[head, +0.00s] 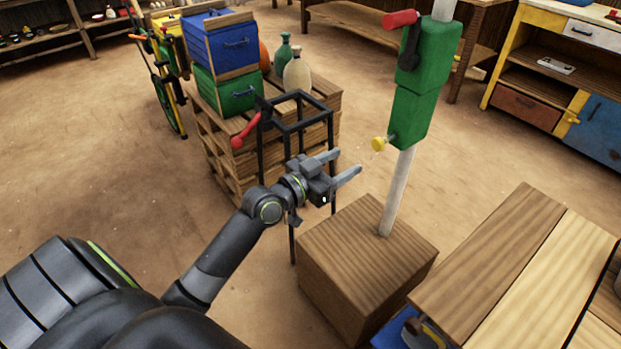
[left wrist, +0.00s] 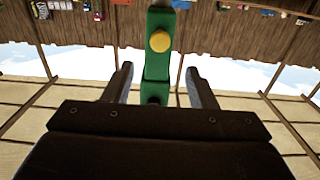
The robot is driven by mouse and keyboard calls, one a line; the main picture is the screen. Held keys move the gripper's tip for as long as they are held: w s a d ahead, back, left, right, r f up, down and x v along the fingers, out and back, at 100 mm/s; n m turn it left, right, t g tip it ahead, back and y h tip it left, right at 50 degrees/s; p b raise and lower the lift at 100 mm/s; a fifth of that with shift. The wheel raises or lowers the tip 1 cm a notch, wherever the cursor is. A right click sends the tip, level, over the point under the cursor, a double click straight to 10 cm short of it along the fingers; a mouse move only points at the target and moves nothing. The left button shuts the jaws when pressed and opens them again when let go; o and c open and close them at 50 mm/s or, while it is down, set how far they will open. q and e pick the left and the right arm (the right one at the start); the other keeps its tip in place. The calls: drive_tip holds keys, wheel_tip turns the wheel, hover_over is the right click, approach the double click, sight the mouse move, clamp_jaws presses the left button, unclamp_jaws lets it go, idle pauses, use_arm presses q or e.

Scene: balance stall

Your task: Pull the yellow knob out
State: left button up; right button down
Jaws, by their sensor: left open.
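The yellow knob (head: 379,143) sticks out from the lower left side of a green block (head: 412,110) on a pale upright pole (head: 398,185). My left gripper (head: 345,165) is open and empty, a little below and left of the knob, apart from it. In the left wrist view the yellow knob (left wrist: 160,41) shows round in front of the green block (left wrist: 157,75), beyond and between the two open fingers (left wrist: 156,80). My right gripper is not in view.
The pole stands on a wooden box (head: 365,260). A red-handled lever (head: 401,18) is higher on the green part. A black metal frame (head: 290,125) with a red handle (head: 246,131) stands behind my left arm. A wooden tabletop (head: 515,270) lies at the lower right.

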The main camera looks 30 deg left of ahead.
use_arm(q)
drive_tip(key=v, duration=0.8)
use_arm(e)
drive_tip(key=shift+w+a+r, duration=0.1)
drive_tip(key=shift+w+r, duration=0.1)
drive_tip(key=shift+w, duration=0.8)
use_arm(q)
drive_tip(key=shift+s+a, duration=0.1)
drive_tip(key=shift+s, duration=0.05)
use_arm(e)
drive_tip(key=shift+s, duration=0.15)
